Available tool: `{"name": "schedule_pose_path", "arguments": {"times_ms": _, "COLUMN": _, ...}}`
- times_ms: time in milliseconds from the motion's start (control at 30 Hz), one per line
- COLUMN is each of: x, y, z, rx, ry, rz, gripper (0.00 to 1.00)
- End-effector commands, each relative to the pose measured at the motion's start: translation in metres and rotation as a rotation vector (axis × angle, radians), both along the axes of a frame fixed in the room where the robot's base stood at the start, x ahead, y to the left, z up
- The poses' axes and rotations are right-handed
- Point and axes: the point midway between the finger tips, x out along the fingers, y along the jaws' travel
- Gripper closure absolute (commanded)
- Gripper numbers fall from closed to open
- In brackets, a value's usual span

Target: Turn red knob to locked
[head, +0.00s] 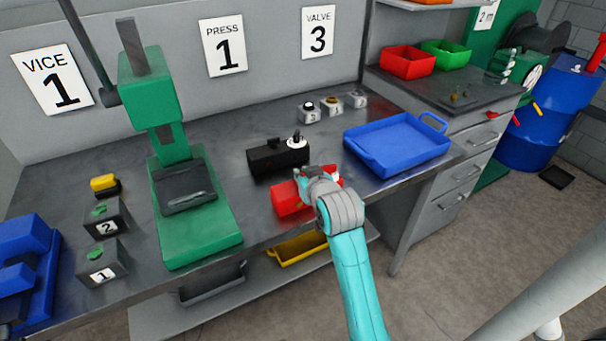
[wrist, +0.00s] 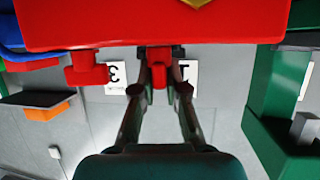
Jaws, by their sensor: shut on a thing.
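A red box (head: 287,200) sits on the workbench near its front edge, partly hidden behind my gripper (head: 312,180). In the wrist view the red box (wrist: 180,22) fills the top. A small red knob (wrist: 158,72) sticks out from it, between the fingertips of my gripper (wrist: 159,70). The gripper is shut on this knob. A second red part (wrist: 85,70) sticks out from the box to the left in the wrist view. Any locked marking is hidden.
A black box (head: 278,158) stands just behind the red box. A blue tray (head: 375,165) lies to the right and a green press (head: 195,235) to the left. Several small grey blocks (head: 333,108) stand at the back. A yellow bin (head: 300,248) is below.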

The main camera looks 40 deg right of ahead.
Motion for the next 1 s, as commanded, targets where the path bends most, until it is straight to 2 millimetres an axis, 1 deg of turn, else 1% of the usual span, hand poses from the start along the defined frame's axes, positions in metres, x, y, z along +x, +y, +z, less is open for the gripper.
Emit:
{"name": "schedule_pose_path", "arguments": {"times_ms": 33, "x": 0.0011, "y": 0.0024, "z": 0.0002, "rx": -0.001, "ry": 0.001, "rz": -0.027, "gripper": 1.00}}
{"name": "schedule_pose_path", "arguments": {"times_ms": 367, "x": 0.0019, "y": 0.0027, "z": 0.0008, "rx": -0.001, "ry": -0.001, "rz": -0.305, "gripper": 1.00}}
{"name": "schedule_pose_path", "arguments": {"times_ms": 1000, "x": 0.0021, "y": 0.0011, "z": 0.0011, "rx": -0.001, "ry": -0.001, "rz": -0.916, "gripper": 1.00}}
